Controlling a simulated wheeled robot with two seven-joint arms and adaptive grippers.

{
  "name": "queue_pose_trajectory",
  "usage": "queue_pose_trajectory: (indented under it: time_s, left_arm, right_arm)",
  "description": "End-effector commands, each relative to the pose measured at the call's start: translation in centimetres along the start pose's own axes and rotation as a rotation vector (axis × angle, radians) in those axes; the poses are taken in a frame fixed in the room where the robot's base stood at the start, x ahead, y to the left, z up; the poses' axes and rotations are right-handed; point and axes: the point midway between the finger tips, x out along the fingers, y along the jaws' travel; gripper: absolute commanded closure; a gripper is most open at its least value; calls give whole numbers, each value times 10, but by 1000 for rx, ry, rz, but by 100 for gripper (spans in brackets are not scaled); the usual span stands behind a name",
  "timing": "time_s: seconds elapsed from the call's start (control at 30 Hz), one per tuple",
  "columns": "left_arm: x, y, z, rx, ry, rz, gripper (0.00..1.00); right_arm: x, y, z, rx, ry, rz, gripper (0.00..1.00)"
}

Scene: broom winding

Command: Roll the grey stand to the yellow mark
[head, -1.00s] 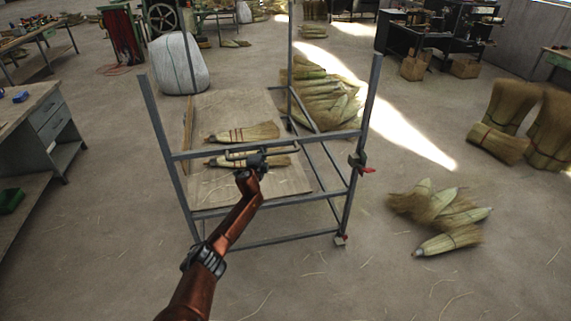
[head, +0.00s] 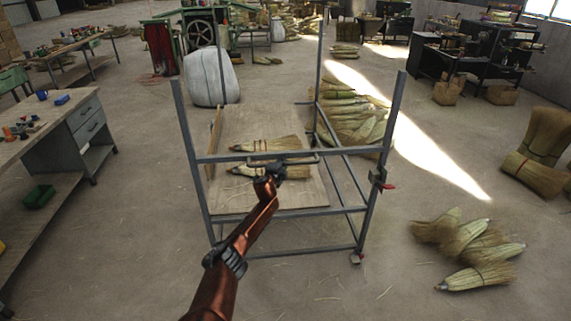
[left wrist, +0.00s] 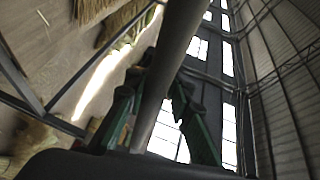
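The grey stand (head: 203,185) is an upright metal frame with tall posts and a board shelf, straight ahead in the head view. Two brooms (head: 268,143) lie on its board. My left gripper (head: 272,172) is at the handle bar on the stand's near side. In the left wrist view its green fingers (left wrist: 158,112) lie on both sides of a grey bar (left wrist: 178,50), close against it. The fingertips are small and partly hidden in the head view. My right gripper is out of view. I see no yellow mark on the floor.
A workbench (head: 70,120) stands at the left. Several brooms (head: 470,250) lie on the floor to the right of the stand, and more are piled behind it (head: 352,112). A white sack (head: 210,80) stands behind left. Floor around the stand's near side is clear.

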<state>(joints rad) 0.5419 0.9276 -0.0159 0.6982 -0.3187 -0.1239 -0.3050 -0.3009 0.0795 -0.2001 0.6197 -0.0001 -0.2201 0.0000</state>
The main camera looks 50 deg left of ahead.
Motion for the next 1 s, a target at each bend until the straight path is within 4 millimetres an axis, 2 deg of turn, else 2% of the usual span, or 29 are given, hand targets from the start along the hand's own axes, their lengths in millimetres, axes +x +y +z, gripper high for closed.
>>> queue_pose_trajectory:
  time_s: [0.23,0.63,0.77,1.0]
  left_arm:
    - [0,1,0,0,-2,1,67]
    - [-4,3,0,4,-2,3,67]
    - [-13,2,1,5,-2,2,67]
    - [-43,4,0,5,0,4,67]
  right_arm:
    - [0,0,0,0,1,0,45]
    - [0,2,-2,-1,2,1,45]
    - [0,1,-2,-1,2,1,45]
    - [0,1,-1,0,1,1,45]
